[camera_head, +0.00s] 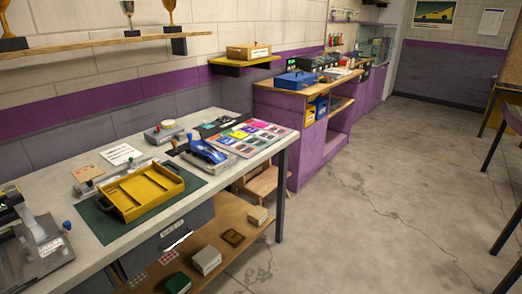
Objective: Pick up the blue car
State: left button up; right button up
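A small blue car-like shape (206,150) sits on a grey base on the workbench (112,234), right of the yellow tray and left of a sheet of coloured squares. It is small in the picture, so its details are hard to tell. Neither of my grippers shows in the head view.
A yellow tray (140,191) lies on a dark green mat. A grey device (32,246) stands at the bench's near left. A grey box with a knob (164,132) stands behind the car. The coloured sheet (253,135) is close on the right. Open floor (375,205) lies right of the bench.

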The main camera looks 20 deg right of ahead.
aim_at(204, 150)
jog(key=z, duration=0.15)
jog(key=u, duration=1.25)
jog(key=z, duration=1.25)
jog(key=i+l, duration=0.45)
